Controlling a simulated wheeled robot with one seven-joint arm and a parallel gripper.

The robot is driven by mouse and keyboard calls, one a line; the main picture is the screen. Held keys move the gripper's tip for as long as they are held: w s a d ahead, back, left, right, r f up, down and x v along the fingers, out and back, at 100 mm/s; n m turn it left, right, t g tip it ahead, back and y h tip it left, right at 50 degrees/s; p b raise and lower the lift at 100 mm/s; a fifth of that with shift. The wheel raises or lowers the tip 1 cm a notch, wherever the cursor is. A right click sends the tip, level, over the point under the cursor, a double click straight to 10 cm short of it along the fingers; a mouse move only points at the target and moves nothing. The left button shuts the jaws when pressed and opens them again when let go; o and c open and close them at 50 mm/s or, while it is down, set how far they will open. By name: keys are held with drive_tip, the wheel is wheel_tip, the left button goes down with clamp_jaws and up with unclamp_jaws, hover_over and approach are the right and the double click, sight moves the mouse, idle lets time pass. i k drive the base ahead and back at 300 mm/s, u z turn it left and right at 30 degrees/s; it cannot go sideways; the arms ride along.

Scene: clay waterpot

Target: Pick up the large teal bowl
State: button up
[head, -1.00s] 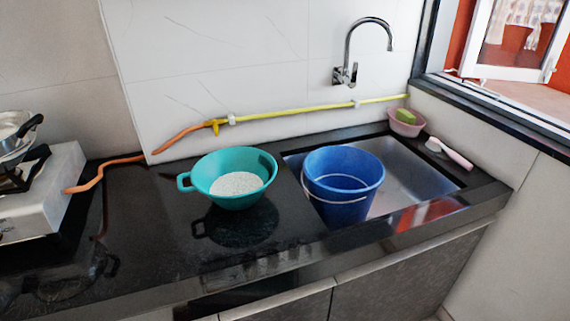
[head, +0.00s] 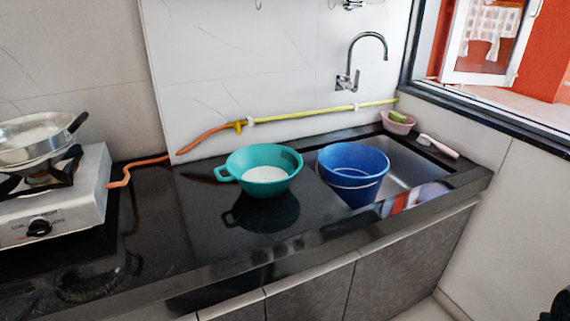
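The large teal bowl (head: 264,176) stands upright on the black countertop, left of the sink, in the head view. It has a loop handle on its left side, and a white patch shows inside at the bottom. Nothing touches the bowl from above. My gripper's fingers are not in view. Only a small dark shape shows at the lower right corner, and I cannot tell whether it is part of my arm.
A blue bucket (head: 352,178) stands in the sink, close right of the bowl. A stove (head: 62,208) with a metal pan (head: 38,138) is at the left. A hose (head: 290,117) runs along the wall behind. The black countertop (head: 185,235) in front of the bowl is clear.

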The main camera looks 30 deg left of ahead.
sight(262, 170)
drive_tip(key=u, duration=1.95)
drive_tip(key=i, duration=0.6)
